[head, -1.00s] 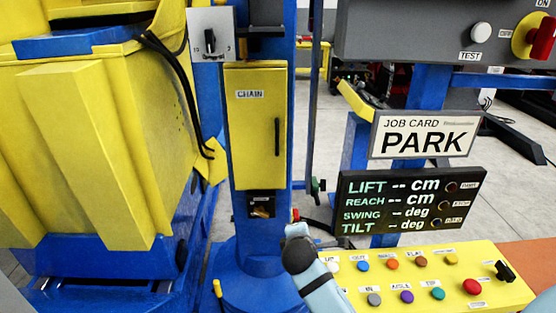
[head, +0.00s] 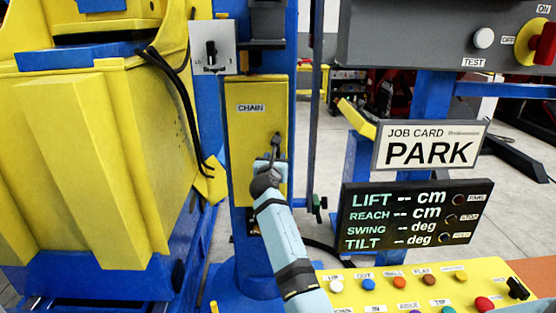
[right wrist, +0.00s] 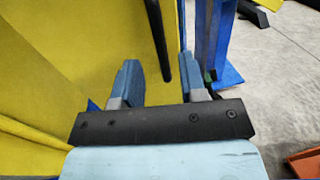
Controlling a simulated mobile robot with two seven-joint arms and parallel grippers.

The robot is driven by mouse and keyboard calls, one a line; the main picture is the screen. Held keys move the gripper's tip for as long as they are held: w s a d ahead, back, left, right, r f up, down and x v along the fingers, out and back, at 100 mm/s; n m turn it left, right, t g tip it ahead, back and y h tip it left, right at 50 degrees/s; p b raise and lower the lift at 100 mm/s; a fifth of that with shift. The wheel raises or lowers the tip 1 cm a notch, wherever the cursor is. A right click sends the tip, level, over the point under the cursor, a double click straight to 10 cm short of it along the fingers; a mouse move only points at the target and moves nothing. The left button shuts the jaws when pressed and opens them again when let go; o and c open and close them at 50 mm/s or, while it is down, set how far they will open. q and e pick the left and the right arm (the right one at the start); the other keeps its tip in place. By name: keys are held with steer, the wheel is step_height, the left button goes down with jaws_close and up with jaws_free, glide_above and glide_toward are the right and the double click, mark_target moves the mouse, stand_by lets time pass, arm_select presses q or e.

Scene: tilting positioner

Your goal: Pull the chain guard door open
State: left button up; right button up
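The yellow chain guard door (head: 250,140), labelled CHAIN, is shut on the blue column. Its dark vertical handle (head: 277,142) is on the right side, with its lower part hidden behind my right gripper (head: 270,163). In the right wrist view, my right gripper (right wrist: 160,62) is open, its two blue fingers wide apart. The handle (right wrist: 157,38) shows between the fingers in that picture, touching neither. I cannot tell whether the fingertips reach around it in depth. The door (right wrist: 75,45) fills the left of that view. My left gripper is not in view.
A switch plate (head: 211,48) and black cables (head: 178,95) are left of the door. A yellow button panel (head: 400,285), a readout board (head: 417,213) and a PARK card (head: 428,146) stand to the right. A large yellow machine (head: 90,150) fills the left.

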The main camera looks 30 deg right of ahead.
mark_target(278, 152)
steer(key=b+x, duration=0.2)
steer(key=x, duration=0.2)
steer(key=shift+w+d+f+b, duration=0.2)
steer(key=shift+w+b, duration=0.1)
steer(key=shift+b, duration=0.1)
steer(key=shift+w+d+r+b, duration=0.1)
steer(key=shift+w+d+b, duration=0.2)
steer(key=shift+w+d, duration=0.1)
steer(key=shift+w+d+r, duration=0.1)
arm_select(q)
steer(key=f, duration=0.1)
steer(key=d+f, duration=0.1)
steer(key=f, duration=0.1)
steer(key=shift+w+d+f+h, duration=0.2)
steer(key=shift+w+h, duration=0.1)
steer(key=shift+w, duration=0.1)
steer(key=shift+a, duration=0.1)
arm_select(e)
steer(key=c, duration=0.7)
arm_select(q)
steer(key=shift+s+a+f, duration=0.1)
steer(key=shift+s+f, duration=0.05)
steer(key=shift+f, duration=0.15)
arm_select(e)
jaws_close()
